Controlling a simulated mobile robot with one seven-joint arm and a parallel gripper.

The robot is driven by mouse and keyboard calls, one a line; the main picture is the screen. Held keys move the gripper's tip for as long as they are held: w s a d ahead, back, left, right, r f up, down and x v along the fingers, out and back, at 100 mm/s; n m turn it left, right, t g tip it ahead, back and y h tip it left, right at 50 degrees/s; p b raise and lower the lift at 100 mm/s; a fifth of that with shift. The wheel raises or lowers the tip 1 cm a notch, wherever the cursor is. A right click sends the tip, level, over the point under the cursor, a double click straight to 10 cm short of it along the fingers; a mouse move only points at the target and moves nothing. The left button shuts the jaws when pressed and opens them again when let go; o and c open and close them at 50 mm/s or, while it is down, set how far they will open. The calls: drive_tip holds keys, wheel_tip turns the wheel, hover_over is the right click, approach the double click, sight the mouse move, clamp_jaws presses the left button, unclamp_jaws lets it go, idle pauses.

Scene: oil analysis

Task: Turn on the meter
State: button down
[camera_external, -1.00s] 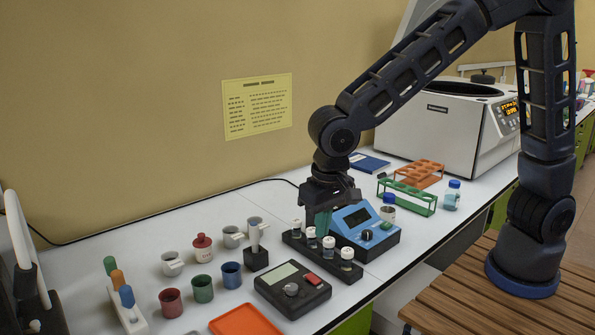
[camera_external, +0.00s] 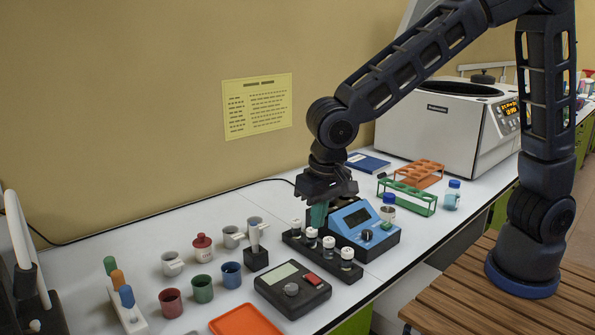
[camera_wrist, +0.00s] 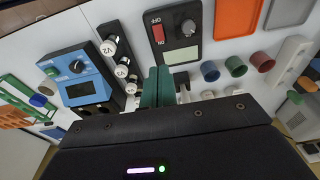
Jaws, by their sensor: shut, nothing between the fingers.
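A black meter (camera_external: 270,292) lies flat at the front of the bench, with a grey display (camera_external: 285,271), a round grey knob (camera_external: 291,289) and a red switch (camera_external: 312,280). In the wrist view the red switch (camera_wrist: 157,34) and knob (camera_wrist: 188,27) face up. A blue device (camera_external: 376,247) with a dark display and a black knob (camera_external: 367,235) stands behind it; it also shows at left in the wrist view (camera_wrist: 88,80). My gripper (camera_external: 318,218) has green fingers, shut and empty.
Green and orange racks and a white centrifuge (camera_external: 430,135) are to the right.

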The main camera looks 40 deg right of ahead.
sight(311, 275)
drive_tip(key=shift+f, duration=0.1)
drive_tip(key=f, duration=0.4)
drive_tip(key=w+f, duration=0.1)
drive_tip(key=f, duration=0.4)
drive_tip(key=w+f, duration=0.1)
drive_tip(key=f, duration=0.3)
drive_tip(key=shift+f, duration=0.35)
drive_tip(key=shift+f, duration=0.1)
drive_tip(key=shift+w+f, duration=0.1)
drive_tip(key=shift+s, duration=0.9)
drive_tip(key=shift+r, duration=0.2)
